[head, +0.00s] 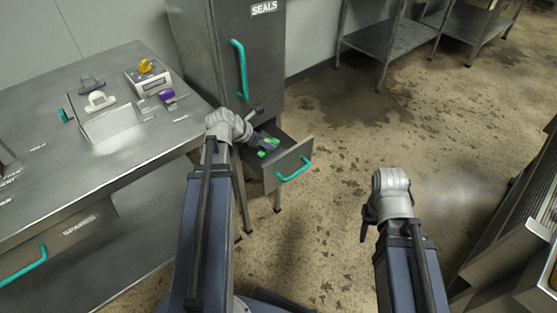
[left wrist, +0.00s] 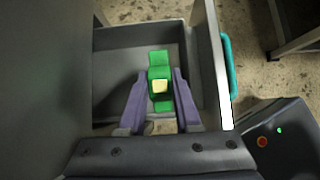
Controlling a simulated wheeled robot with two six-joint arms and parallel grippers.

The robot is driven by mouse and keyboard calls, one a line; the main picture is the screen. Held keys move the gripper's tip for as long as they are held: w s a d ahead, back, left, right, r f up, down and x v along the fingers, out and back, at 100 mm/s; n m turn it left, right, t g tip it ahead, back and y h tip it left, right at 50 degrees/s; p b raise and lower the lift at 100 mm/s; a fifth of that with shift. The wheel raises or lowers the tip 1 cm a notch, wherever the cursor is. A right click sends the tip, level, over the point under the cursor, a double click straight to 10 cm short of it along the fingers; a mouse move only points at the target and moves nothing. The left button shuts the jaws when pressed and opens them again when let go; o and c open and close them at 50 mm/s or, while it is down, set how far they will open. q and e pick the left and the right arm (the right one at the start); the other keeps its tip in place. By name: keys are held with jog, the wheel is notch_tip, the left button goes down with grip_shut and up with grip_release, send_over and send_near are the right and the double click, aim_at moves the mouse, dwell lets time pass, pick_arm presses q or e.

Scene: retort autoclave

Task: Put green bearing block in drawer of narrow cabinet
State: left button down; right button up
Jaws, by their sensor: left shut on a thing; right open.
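My left gripper (head: 266,144) is shut on the green bearing block (left wrist: 160,58), whose pale square face shows between the purple fingers (left wrist: 160,88) in the left wrist view. The block (head: 262,154) is partly hidden by the fingers in the head view. It is over the open drawer (head: 287,164) of the narrow cabinet (head: 254,55), within the walls as seen from above; I cannot tell whether it touches the floor. The drawer has a teal handle (head: 294,169). My right gripper (head: 368,222) is open, away from the drawer above the floor.
A steel table (head: 60,120) stands at the left, with a white holder (head: 108,122) and small orange and purple parts on it. The cabinet's upper door, marked SEALS, is closed. Steel shelving (head: 390,40) stands behind. The floor right of the drawer is clear.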

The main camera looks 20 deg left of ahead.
aim_at(270, 151)
pick_arm(q)
jog(key=f+b, duration=0.1)
jog(key=w+f+b, duration=0.1)
jog(key=f, duration=0.1)
jog(key=f+b, duration=0.1)
jog(key=shift+w+d+f, duration=0.25)
jog(key=shift+d+f, duration=0.15)
pick_arm(e)
notch_tip(270, 151, down, 5)
jog(key=shift+r, duration=0.1)
pick_arm(q)
jog(key=shift+b, duration=0.3)
